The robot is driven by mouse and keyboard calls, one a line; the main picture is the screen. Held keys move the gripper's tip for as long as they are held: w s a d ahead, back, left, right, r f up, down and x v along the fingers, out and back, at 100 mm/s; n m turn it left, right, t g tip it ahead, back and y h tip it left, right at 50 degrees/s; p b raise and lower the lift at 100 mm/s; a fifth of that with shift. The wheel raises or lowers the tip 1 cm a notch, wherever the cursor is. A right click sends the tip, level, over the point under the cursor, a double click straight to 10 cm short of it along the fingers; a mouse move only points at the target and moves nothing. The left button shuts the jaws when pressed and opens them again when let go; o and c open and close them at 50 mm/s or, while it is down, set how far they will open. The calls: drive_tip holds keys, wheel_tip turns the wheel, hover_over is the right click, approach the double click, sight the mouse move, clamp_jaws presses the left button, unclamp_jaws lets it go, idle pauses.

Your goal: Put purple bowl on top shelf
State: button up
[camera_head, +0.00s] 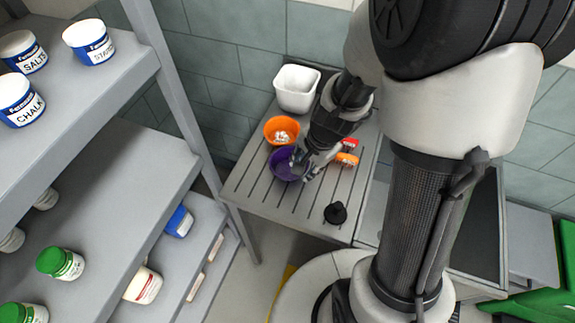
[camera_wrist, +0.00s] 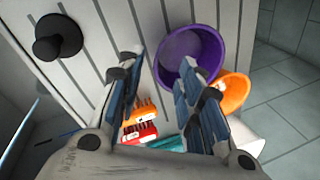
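The purple bowl (camera_head: 283,168) stands on the slatted grey table, in front of the orange bowl. In the wrist view the purple bowl (camera_wrist: 205,48) is at the top, its near rim by my fingertips. My gripper (camera_head: 300,165) is low over the table at the bowl's right side. In the wrist view my gripper (camera_wrist: 160,68) has its two fingers apart, with the bowl's near rim seemingly between or just beyond the tips. Contact cannot be told. The highest shelf in view (camera_head: 85,88) is on the left unit and holds several labelled jars.
An orange bowl (camera_head: 281,131), a white tub (camera_head: 297,88), orange and red brushes (camera_head: 347,158) and a black knobbed object (camera_head: 336,212) share the table. A shelf post (camera_head: 185,105) stands between table and shelves. The highest shelf has free room in front of the jars.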

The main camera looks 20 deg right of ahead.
sight(289, 167)
drive_tip(key=b+x, duration=0.2)
drive_tip(key=x, duration=0.2)
drive_tip(key=b+x, duration=0.2)
drive_tip(key=x, duration=0.3)
drive_tip(key=shift+w+d+r+b, duration=0.1)
drive_tip(key=shift+w+b, duration=0.1)
drive_tip(key=shift+b, duration=0.15)
drive_tip(key=shift+r, duration=0.1)
drive_tip(key=shift+c, duration=0.3)
drive_tip(key=shift+s, duration=0.1)
clamp_jaws()
